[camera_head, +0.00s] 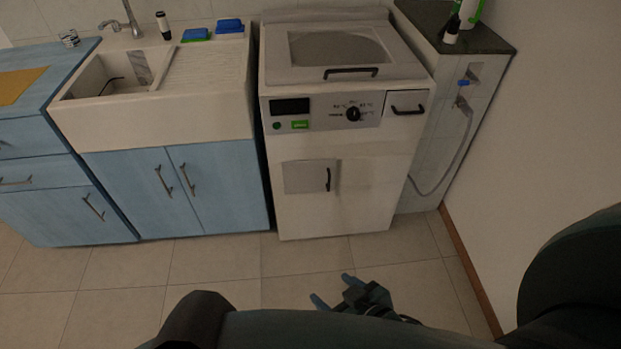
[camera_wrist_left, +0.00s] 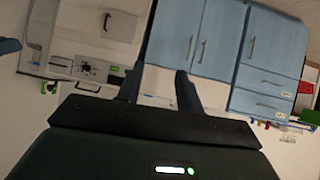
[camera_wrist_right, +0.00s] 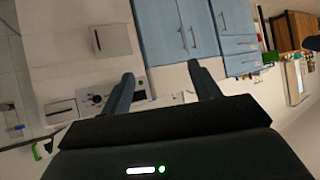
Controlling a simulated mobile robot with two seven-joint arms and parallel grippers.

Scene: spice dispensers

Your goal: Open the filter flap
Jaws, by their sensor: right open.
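The filter flap (camera_head: 305,177) is a small pale square panel low on the white washing machine's (camera_head: 375,160) front. It looks shut, with a dark upright handle (camera_head: 328,179) at its right side. The flap also shows in the left wrist view (camera_wrist_left: 123,25) and the right wrist view (camera_wrist_right: 115,40). My right gripper (camera_head: 333,289) is open and empty, in front of and below the flap, apart from it. Its fingers also show in its wrist view (camera_wrist_right: 161,75).
A detergent drawer (camera_head: 407,103) with a dark handle and a control knob (camera_head: 353,114) are above the flap. Blue cabinets (camera_head: 225,185) and a sink (camera_head: 110,75) stand left. A wall and hose (camera_head: 455,160) are right. The floor (camera_head: 230,270) in front is clear.

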